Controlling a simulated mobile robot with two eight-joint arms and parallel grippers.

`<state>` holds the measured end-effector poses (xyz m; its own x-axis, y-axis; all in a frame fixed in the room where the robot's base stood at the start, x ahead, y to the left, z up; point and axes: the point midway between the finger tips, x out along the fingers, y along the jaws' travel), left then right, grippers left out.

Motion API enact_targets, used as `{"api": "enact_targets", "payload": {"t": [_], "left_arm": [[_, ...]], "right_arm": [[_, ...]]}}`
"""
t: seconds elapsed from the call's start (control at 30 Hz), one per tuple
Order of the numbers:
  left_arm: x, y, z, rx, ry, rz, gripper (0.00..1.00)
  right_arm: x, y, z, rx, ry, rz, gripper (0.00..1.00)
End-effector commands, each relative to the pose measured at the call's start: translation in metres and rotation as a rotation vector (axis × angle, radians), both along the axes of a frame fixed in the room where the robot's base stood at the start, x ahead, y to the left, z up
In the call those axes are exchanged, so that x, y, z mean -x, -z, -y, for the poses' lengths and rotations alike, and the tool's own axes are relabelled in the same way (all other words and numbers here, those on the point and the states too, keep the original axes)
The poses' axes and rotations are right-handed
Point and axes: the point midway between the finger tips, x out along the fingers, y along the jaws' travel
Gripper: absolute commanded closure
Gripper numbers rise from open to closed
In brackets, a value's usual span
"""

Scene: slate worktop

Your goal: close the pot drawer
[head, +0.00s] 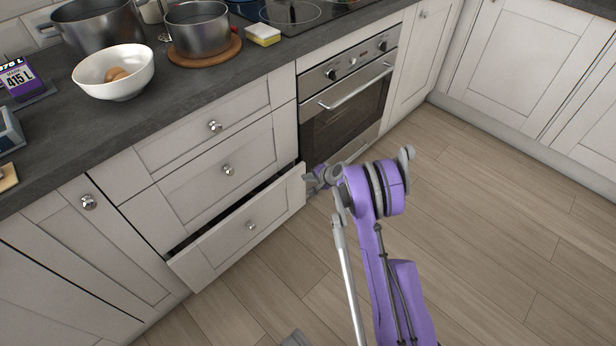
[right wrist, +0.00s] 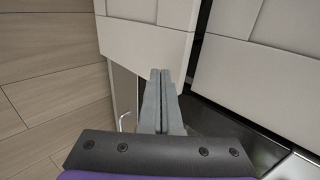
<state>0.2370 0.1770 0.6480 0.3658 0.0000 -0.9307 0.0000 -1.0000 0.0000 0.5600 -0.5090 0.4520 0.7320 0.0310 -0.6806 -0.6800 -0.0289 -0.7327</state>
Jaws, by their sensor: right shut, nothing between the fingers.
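My right gripper (head: 308,179) is at the right end of the drawer front. Its fingers are shut and empty. In the right wrist view the closed fingertips (right wrist: 160,73) overlap the lower edge of the pale drawer front (right wrist: 145,40); I cannot tell whether they touch it. My left gripper is not in view.
Two closed drawers (head: 210,160) sit above it. The oven (head: 345,95) with its bar handle is to the right. The wooden floor (head: 480,230) in front is clear.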

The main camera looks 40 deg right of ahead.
Motion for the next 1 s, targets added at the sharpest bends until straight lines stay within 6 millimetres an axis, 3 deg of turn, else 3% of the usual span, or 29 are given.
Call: {"api": "enact_targets", "payload": {"t": [0.4,0.73,0.87,1.0], "left_arm": [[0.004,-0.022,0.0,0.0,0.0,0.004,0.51],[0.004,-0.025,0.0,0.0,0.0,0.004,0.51],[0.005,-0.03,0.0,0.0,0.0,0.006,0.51],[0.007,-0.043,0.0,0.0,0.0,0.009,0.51]], "right_arm": [[0.062,-0.058,0.002,0.0,0.0,0.0,1.0],[0.074,-0.068,0.001,-0.004,0.003,0.0,1.0],[0.072,-0.065,-0.014,-0.071,0.06,-0.009,1.0],[0.069,-0.058,-0.05,-0.243,0.224,-0.028,1.0]]}}
